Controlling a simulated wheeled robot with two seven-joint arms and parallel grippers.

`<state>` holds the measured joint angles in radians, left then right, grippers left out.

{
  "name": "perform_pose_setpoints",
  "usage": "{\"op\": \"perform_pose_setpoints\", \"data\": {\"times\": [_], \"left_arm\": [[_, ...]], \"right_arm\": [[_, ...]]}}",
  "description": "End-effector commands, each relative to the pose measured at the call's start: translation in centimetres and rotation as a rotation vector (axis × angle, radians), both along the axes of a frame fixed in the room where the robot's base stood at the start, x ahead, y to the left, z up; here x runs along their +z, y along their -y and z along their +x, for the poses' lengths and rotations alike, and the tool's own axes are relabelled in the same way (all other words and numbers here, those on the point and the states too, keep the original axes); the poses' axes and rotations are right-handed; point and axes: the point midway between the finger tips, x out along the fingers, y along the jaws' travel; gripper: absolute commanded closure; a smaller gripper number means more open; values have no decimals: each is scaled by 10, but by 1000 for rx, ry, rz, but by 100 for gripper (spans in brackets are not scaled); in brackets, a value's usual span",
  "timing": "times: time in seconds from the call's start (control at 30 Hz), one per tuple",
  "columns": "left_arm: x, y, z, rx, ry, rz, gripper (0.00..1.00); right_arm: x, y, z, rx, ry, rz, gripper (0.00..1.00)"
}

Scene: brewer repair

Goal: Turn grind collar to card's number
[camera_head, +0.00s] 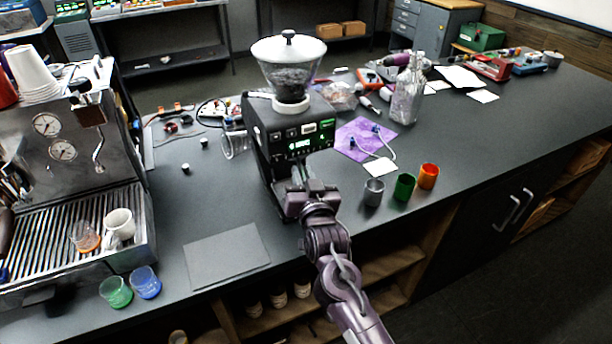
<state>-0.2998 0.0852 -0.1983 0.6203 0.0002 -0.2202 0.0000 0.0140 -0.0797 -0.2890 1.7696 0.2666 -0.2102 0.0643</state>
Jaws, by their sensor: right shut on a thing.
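The black grinder (262,140) stands mid-counter with a clear hopper (288,72) of dark beans. A pale collar ring (291,104) sits under the hopper; any numbers on it are too small to read. The grinder's front panel has a lit green display (300,144). My right gripper (301,180) is at the grinder's lower front, below the display and well below the ring. It is shut on a part there, which the gripper mostly hides. A small white card (380,167) lies right of the grinder; no number is readable on it. My left gripper is not in view.
Grey, green and orange cups (404,187) stand right of my right gripper. An espresso machine (75,170) fills the left. A grey mat (227,257) lies at the front.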

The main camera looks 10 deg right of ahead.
Motion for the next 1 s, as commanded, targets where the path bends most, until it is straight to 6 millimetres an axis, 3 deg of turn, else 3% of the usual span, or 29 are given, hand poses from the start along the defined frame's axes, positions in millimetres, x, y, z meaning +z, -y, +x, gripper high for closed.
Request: {"op": "perform_pose_setpoints", "data": {"times": [0.17, 0.47, 0.5, 0.57, 0.87, 1.0], "left_arm": [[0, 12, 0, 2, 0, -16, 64], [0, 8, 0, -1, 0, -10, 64], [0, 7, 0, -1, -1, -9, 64], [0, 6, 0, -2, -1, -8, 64], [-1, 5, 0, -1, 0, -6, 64], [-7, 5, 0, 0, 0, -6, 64]], "right_arm": [[1, 0, 0, -17, 3, 0, 100], [2, 1, 1, -18, 5, 1, 100], [2, 1, 1, -18, 5, 1, 78], [1, 1, 1, -18, 4, 1, 70], [0, 0, -1, -17, 3, 1, 68], [-2, 0, -14, -17, 2, 2, 68]]}}
